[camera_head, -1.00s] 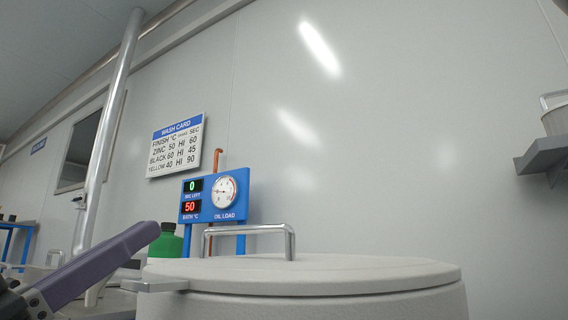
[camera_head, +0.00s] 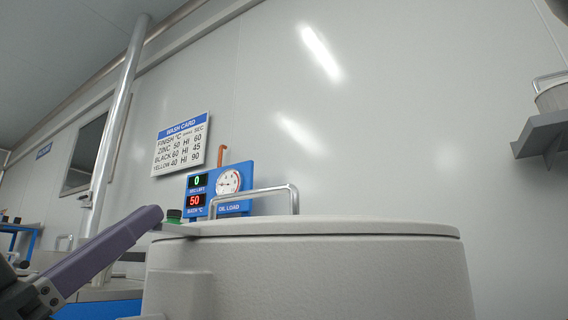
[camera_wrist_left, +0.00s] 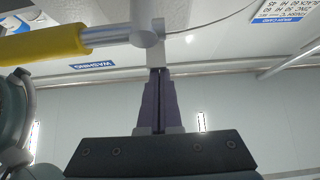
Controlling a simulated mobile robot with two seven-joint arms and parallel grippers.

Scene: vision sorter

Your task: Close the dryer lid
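The pale grey lid (camera_head: 330,230) lies flat across the top of the round grey dryer body (camera_head: 330,275) in the head view. I see no clear gap between them along the front. A metal bar handle (camera_head: 255,190) stands on the lid. A flat tab (camera_head: 176,231) sticks out at the lid's left. My left gripper (camera_head: 152,214) has its purple fingers pointing up beside this tab; whether they touch it I cannot tell. In the left wrist view its fingers (camera_wrist_left: 158,78) are together, with a grey bar just beyond their tips. My right gripper is not in view.
A blue gauge panel (camera_head: 218,188) and a wash card (camera_head: 181,146) stand behind the lid. A shelf with a bucket (camera_head: 552,97) is at the right. The left wrist view shows a yellow-gripped handle (camera_wrist_left: 45,43) near the fingers. The space above the lid is clear.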

